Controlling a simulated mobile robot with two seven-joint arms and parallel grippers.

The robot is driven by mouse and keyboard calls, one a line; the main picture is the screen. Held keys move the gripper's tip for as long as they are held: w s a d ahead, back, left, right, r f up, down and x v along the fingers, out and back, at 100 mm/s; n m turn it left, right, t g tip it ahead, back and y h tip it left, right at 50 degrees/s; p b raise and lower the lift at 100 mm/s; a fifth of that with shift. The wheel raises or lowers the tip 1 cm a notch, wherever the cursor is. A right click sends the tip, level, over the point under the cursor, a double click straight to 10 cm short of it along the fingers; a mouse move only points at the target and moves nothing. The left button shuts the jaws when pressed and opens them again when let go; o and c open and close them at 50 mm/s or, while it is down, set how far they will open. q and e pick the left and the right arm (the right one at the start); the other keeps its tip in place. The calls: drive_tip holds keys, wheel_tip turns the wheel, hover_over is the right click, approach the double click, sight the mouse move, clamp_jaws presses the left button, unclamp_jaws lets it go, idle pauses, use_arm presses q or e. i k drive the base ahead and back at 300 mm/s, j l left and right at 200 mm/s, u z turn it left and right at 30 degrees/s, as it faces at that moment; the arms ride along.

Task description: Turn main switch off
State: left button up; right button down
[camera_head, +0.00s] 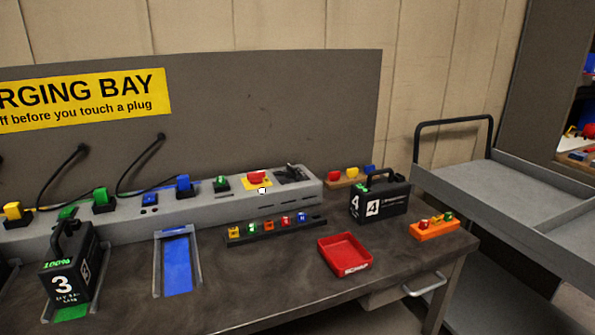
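A red knob (257,177) on a yellow plate sits on top of the long grey charging console (232,204), near its right end. It looks like the main switch, but I cannot read a label or its setting. A small white piece (262,190) shows at the plate's front edge. A dark device with a black lever-like part (290,173) sits just right of the red knob. Neither of my grippers is in view.
Coloured plugs, including a blue plug (184,186), stand along the console. Battery 3 (68,265) and battery 4 (380,199) stand on the workbench (225,303). A red tray (345,255) and an orange block (435,229) lie right. A grey cart (500,190) stands beyond.

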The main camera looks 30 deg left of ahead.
sight(257, 177)
drive_tip(key=u, duration=2.15)
drive_tip(key=k+l+z, duration=0.15)
drive_tip(key=k, duration=0.25)
drive_tip(key=l+z, duration=0.1)
drive_tip(key=z, duration=1.15)
